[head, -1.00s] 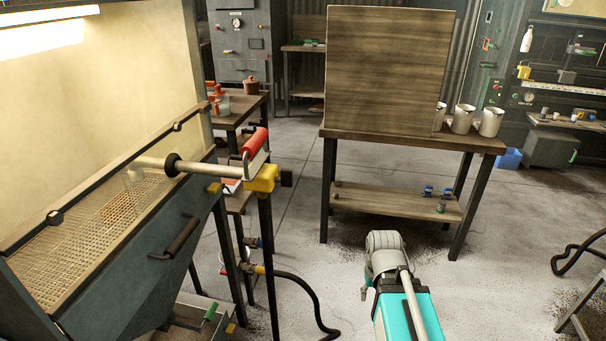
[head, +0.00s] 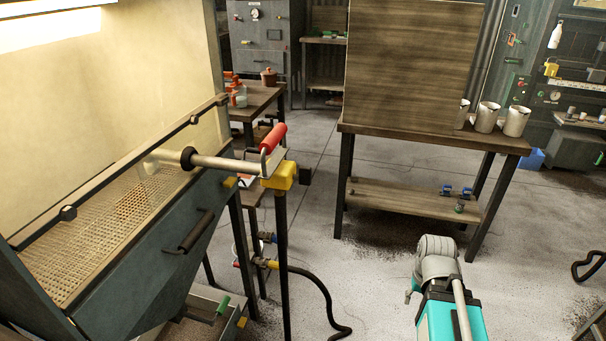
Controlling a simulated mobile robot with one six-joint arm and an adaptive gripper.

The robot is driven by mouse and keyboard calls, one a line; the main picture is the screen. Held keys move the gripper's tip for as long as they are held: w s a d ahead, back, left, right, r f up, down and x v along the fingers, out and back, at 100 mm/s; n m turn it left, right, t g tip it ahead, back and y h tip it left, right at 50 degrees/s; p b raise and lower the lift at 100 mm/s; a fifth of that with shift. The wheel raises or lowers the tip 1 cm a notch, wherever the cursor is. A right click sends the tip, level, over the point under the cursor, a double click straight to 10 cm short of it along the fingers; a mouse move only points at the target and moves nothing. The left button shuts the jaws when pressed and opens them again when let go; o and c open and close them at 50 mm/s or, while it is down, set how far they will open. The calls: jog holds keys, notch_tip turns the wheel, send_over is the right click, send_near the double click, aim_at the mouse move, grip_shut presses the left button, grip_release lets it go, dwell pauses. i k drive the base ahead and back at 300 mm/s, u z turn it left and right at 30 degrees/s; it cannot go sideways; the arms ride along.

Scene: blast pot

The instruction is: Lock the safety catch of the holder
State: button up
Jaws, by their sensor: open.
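The holder appears to be the yellow block (head: 281,176) on a dark post, right of the blast cabinet. A pale bar (head: 225,164) runs from it through a black round collar (head: 188,158) into the cabinet. A red-gripped lever (head: 273,139) stands tilted above the bar, beside the yellow block. I cannot tell which part is the safety catch or whether it is locked. My gripper is not in view; a grey and teal part of my arm shows at the lower right, apart from the holder.
The cabinet (head: 150,262) with mesh floor and dark handle fills the left. A black hose (head: 318,292) curls onto the floor from below the post. A wooden table (head: 420,143) with an upright board and several metal cups stands right of centre. Bare floor lies between.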

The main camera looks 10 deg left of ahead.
aim_at(304, 177)
jog(key=u, duration=0.05)
jog(key=k, duration=1.8)
jog(key=u, duration=0.55)
jog(key=i, duration=1)
jog(key=z, duration=0.05)
